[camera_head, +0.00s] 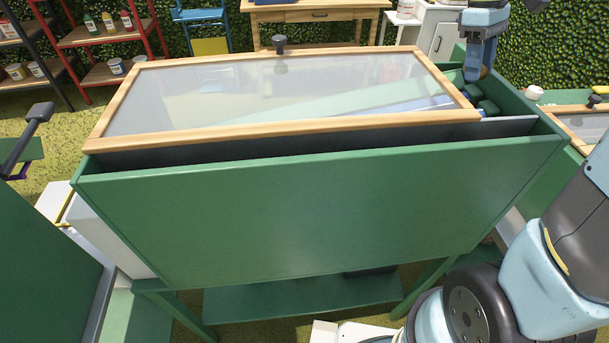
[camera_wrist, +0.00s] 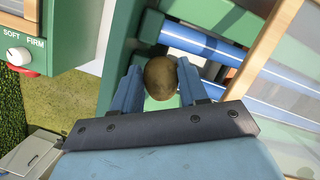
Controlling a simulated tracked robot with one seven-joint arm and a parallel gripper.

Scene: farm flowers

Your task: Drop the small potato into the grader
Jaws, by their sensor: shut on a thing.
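The small potato (camera_wrist: 160,77) is brown and round, and it sits between the two blue fingers of my gripper (camera_wrist: 160,88) in the wrist view. In the head view, my gripper (camera_head: 478,72) points down at the far right end of the grader (camera_head: 330,205), and a bit of the potato (camera_head: 484,71) shows at its tip. The grader is a green box with a wood-framed clear lid (camera_head: 290,124). The lid leaves an opening at the right end, where blue rollers (camera_wrist: 205,48) show below the potato. The potato appears to be above the rollers; the exact height is unclear.
A panel marked SOFT and FIRM with a white knob (camera_wrist: 18,56) stands beside the grader. Red shelves (camera_head: 100,45) with bottles and tins, a blue chair (camera_head: 205,25) and a wooden table (camera_head: 312,20) stand behind. Another wood-framed lid (camera_head: 585,120) is at the right.

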